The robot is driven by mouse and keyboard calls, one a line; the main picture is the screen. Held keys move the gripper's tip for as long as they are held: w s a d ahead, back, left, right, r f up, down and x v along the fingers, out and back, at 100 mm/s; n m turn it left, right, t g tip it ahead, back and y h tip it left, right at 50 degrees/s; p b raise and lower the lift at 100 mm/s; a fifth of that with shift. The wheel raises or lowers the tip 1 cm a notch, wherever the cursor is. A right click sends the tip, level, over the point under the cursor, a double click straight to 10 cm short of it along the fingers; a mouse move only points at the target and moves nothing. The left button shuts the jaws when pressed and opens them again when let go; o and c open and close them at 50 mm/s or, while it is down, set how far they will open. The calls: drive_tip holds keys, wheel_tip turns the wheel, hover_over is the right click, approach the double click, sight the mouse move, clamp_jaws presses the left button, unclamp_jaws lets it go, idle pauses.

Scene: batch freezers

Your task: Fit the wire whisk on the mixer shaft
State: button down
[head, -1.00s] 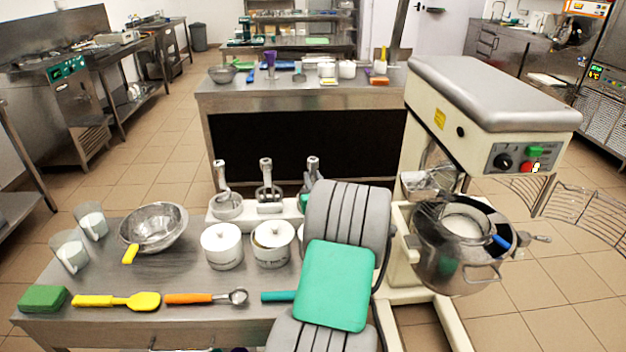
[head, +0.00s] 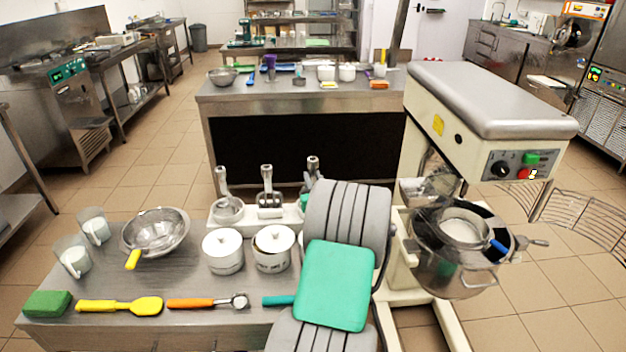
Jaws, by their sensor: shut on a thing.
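The mixer (head: 490,95) stands at the right with its cream head over a metal bowl (head: 450,270). The shaft under the head cannot be made out. Three attachments with upright metal shanks stand at a white rack: a left one (head: 225,205), a middle one (head: 267,190) and a right one (head: 312,168). My arm hides the lower part of the right one. I cannot tell which, if any, is the wire whisk. My gripper is hidden, and only my grey arm with a teal panel shows.
A sieve (head: 466,228) with a blue handle lies at the bowl.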

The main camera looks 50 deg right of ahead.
drive_tip(key=shift+r+p, duration=1.15)
drive_tip(key=shift+r, duration=0.35)
drive_tip(key=shift+s+a+r+p, duration=0.85)
drive_tip(key=shift+a+r, duration=0.1)
drive_tip(key=shift+r, duration=0.05)
drive_tip(key=shift+s+a+r+p, duration=0.8)
drive_tip(key=shift+a+r+p, duration=0.1)
drive_tip(key=shift+r, duration=0.1)
drive_tip(key=shift+f, duration=0.1)
drive_tip(key=w+a+n+t+y, duration=0.25)
drive_tip(key=w+a+y, duration=0.2)
drive_tip(key=a, duration=0.65)
drive_tip(key=w+a+n+t+y, duration=0.1)
drive_tip(key=w+a+n+y, duration=0.2)
drive_tip(key=w+a, duration=0.5)
drive_tip(key=s+a+f+n+y, duration=0.1)
drive_tip(key=a+n+y, duration=0.5)
drive_tip(key=a, duration=2.3)
drive_tip(key=y, duration=0.3)
drive_tip(key=shift+s+f, duration=0.15)
drive_tip(key=shift+s, duration=0.2)
